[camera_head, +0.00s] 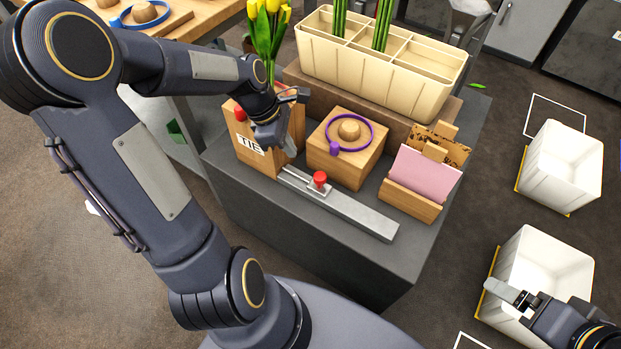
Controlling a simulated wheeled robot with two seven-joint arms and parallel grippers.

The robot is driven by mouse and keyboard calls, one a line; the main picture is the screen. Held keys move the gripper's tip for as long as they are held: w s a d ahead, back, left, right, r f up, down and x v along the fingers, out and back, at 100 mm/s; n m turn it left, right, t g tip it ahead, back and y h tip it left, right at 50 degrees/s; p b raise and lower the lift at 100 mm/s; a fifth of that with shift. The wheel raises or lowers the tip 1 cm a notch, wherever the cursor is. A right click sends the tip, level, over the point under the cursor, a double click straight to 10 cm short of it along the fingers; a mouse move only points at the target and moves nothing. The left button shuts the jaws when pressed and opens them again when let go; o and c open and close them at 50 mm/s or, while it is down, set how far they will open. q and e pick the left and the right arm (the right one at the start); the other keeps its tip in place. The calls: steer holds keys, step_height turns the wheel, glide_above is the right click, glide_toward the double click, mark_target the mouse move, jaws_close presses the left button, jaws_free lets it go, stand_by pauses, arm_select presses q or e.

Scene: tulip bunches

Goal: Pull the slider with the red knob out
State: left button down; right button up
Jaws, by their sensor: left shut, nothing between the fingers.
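The slider's red knob (320,179) stands upright on a small metal carriage on the grey rail (350,211), near the rail's left end by the wooden TIE box (243,143). A thin rod runs from the carriage toward the box. My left gripper (291,146) is shut and empty beside the TIE box, above and to the left of the knob, apart from it. Its fingertips are small and partly hidden by the wrist. My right gripper (502,288) is at the lower right, over a white bin; its opening is unclear.
A wooden block (338,165) with a purple ring stands behind the rail. A wooden holder (408,201) with pink cards is to its right. A cream divided planter (385,75) with green stems is at the back. White bins (562,165) stand on the floor at right.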

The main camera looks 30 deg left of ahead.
arm_select(q)
steer(key=b+x, duration=0.3)
steer(key=x, duration=0.6)
steer(key=shift+d+f, duration=0.15)
steer(key=shift+f, duration=0.15)
arm_select(e)
step_height(320, 180, down, 4)
steer(key=shift+r, duration=0.2)
